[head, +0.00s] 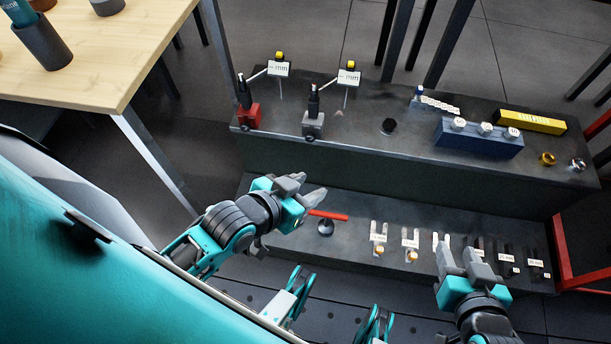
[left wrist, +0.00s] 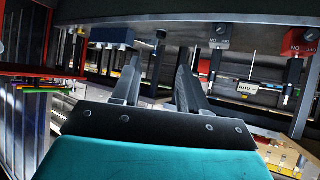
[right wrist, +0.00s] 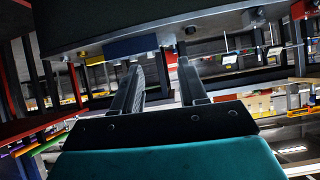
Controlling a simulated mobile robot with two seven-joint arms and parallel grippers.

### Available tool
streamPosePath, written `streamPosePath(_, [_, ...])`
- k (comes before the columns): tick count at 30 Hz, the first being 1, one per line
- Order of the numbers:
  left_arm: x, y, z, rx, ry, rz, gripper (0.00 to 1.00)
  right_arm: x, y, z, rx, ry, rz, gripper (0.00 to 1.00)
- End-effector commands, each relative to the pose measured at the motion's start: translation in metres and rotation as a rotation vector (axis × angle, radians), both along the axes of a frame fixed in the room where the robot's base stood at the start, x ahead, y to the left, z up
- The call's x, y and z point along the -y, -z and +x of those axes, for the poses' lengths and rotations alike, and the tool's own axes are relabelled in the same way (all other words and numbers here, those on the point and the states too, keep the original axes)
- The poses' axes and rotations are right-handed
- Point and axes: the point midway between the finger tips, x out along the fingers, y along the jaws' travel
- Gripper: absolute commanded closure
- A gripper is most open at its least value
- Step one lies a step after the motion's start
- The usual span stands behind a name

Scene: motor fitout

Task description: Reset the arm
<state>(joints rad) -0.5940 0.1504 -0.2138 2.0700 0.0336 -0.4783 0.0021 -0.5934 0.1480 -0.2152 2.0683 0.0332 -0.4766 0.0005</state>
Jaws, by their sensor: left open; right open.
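My left gripper (head: 306,190) is open and empty in the head view. It is over the left part of the lower shelf (head: 345,253), close to a red bar on a small dark stand (head: 327,217). Its two fingers also show apart in the left wrist view (left wrist: 158,85). My right gripper (head: 460,255) is open and empty, over the right part of the lower shelf, in front of several small tagged items. Its fingers show apart with nothing between them in the right wrist view (right wrist: 160,80).
The upper shelf holds a red-based gauge stand (head: 247,115), a grey-based one (head: 313,124), a blue block with round white-topped pieces (head: 478,139) and a yellow box (head: 530,121). A wooden table (head: 100,60) stands at upper left. A red frame (head: 565,265) stands at the right.

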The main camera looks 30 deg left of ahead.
Motion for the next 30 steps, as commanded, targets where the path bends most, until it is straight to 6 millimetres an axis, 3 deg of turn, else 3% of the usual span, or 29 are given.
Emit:
streamPosePath(8, [0.0, -0.002, 0.0, 0.0, -0.001, -0.001, 0.56, 0.001, -0.002, 0.0, 0.0, -0.002, -0.003, 0.57])
streamPosePath(15, [-0.01, -0.041, -0.005, -0.004, -0.016, 0.02, 0.56, 0.009, -0.047, -0.001, 0.009, 0.009, -0.02, 0.57])
streamPosePath(21, [-0.022, -0.068, -0.011, -0.004, -0.034, 0.044, 0.56, 0.025, -0.067, -0.013, -0.007, 0.037, -0.048, 0.57])
streamPosePath(30, [-0.028, -0.073, -0.015, -0.001, -0.043, 0.055, 0.56, 0.03, -0.073, -0.015, -0.003, 0.044, -0.058, 0.57])
